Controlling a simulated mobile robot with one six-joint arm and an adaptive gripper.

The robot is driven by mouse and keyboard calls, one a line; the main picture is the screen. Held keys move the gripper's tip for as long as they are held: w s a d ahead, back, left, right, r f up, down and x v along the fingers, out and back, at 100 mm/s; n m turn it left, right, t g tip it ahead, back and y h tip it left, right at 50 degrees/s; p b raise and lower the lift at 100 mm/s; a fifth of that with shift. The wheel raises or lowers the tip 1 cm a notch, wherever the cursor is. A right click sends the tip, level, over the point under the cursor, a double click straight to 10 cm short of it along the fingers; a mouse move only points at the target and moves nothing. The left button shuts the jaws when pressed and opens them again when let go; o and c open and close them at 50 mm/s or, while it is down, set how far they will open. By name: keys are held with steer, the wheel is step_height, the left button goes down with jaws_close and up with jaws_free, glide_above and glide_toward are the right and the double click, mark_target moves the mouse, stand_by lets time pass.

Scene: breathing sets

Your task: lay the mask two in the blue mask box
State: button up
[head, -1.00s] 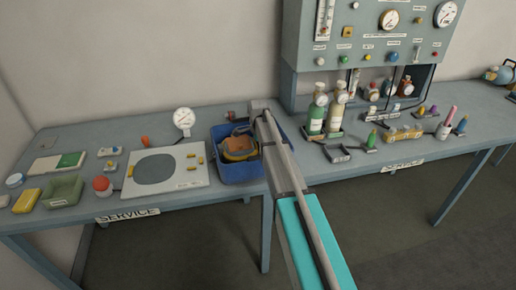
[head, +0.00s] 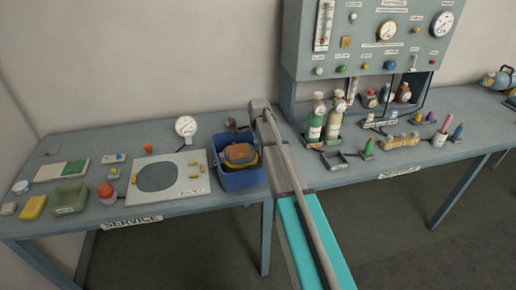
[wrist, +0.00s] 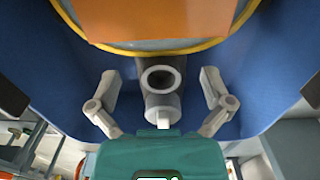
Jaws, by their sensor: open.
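The blue mask box (head: 240,181) stands on the left table, just left of my arm's end. An orange mask part (head: 240,153) with yellow and dark edges lies in it; I cannot tell whether one mask or two lie there. In the wrist view the mask's orange face (wrist: 170,18) has a yellow rim, with a grey port (wrist: 159,80) and grey side lugs below it. My gripper (wrist: 161,97) is open, its dark fingertips at both picture edges over the box, with the port between them. A dark teal piece with a white label lies below the port.
A white board with a grey disc (head: 160,177) and a gauge (head: 186,127) stand left of the box. Bottles (head: 315,125) and the grey wall panel (head: 365,45) are to the right. A green tray (head: 70,196) is far left.

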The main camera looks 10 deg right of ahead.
step_height(320, 180, up, 8)
steer(key=p, duration=0.7)
steer(key=shift+f, duration=0.15)
stand_by(0.5)
steer(key=s+a+n, duration=0.2)
steer(key=s+n, duration=0.6)
steer(key=s, duration=0.6)
steer(key=s+a+n, duration=0.1)
steer(key=s+n, duration=0.8)
steer(key=s, duration=0.6)
steer(key=shift+s+a, duration=0.25)
steer(key=shift+a, duration=0.1)
